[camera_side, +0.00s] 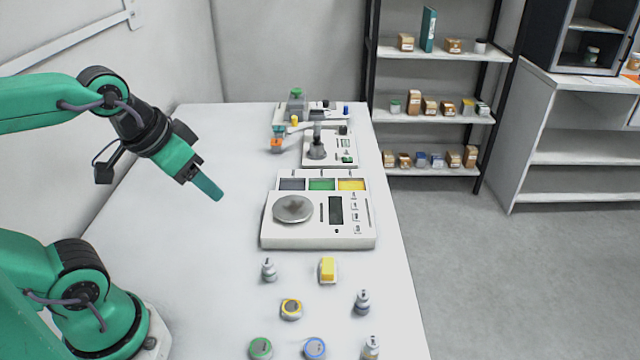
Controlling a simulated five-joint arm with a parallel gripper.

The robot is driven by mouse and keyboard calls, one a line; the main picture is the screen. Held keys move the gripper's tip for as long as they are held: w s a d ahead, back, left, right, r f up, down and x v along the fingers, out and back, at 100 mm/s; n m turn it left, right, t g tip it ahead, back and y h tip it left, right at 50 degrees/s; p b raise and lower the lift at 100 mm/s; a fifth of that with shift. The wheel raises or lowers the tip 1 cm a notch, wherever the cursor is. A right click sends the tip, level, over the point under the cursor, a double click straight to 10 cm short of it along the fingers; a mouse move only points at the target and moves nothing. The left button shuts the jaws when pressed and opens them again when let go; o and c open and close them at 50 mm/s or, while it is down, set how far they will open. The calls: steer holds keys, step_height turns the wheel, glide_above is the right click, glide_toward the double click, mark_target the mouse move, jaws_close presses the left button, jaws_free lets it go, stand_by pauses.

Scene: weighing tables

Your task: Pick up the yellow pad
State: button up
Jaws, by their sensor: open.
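A yellow flat square (352,184) lies in the right-hand section of the three-part panel at the back of the white weighing scale (318,241). A small yellow block (327,268) sits on a pale base on the table in front of the scale. Which of the two is the yellow pad I cannot tell for sure. My gripper (210,188) is open and empty, in the air left of the scale, pointing down and right. It is apart from both yellow things. Its fingers overlap in this view, so the gap between them is hidden.
Metal weights (269,270) and (362,301) stand near the yellow block. A yellow-rimmed disc (291,309), a green disc (260,348) and a blue disc (315,348) lie in front. More instruments (330,150) stand at the back. The table's left side is clear.

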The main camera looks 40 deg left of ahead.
steer(key=n+g, duration=0.5)
steer(key=n, duration=0.3)
glide_above(328, 265)
steer(key=f, duration=1.5)
steer(key=shift+a+f, duration=0.25)
steer(key=shift+f, duration=0.1)
steer(key=shift+w+d+f+n+g, duration=0.1)
steer(key=shift+d+f+n+g, duration=0.2)
steer(key=shift+f+n, duration=0.15)
steer(key=shift+a+f, duration=0.1)
steer(key=shift+f, duration=3.85)
steer(key=shift+c, duration=0.5)
steer(key=c, duration=1)
